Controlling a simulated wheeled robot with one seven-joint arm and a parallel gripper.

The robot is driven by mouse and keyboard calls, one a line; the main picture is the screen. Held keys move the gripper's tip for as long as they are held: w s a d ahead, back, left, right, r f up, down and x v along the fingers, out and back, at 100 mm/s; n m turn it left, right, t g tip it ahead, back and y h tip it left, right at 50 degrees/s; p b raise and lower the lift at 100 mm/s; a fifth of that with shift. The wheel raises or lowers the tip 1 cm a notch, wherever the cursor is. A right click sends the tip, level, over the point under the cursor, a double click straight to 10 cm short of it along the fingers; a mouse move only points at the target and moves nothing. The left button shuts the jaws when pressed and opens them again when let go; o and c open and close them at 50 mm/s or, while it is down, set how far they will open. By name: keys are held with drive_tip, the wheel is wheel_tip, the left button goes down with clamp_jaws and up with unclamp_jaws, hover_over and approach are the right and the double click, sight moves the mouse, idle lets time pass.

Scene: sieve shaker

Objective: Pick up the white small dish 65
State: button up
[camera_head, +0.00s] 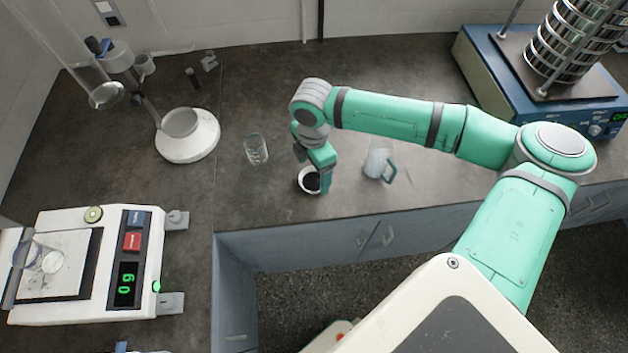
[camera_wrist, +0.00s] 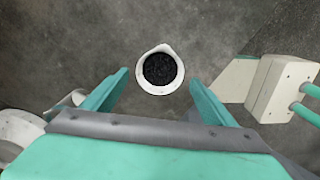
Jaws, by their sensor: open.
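The white small dish (camera_head: 303,187) sits on the dark bench top near its front edge. It is round with a small spout and holds black granular material, as the wrist view shows from above (camera_wrist: 141,82). My gripper (camera_head: 323,188) points down at the dish, and part of the dish's right side is hidden behind it in the head view. In the wrist view my gripper (camera_wrist: 158,80) is open, with one finger on each side of the dish and gaps between. No contact shows.
A glass beaker (camera_head: 256,150) stands left of the dish and a handled clear jug (camera_head: 377,163) stands to its right. A white round stand (camera_head: 187,150) and a balance (camera_head: 75,265) are farther left. A sieve shaker (camera_head: 535,85) stands at the back right.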

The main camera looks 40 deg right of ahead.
sight(314, 183)
wheel_tip(314, 183, down, 4)
drive_tip(key=shift+d+f, duration=0.1)
drive_tip(key=c, duration=1)
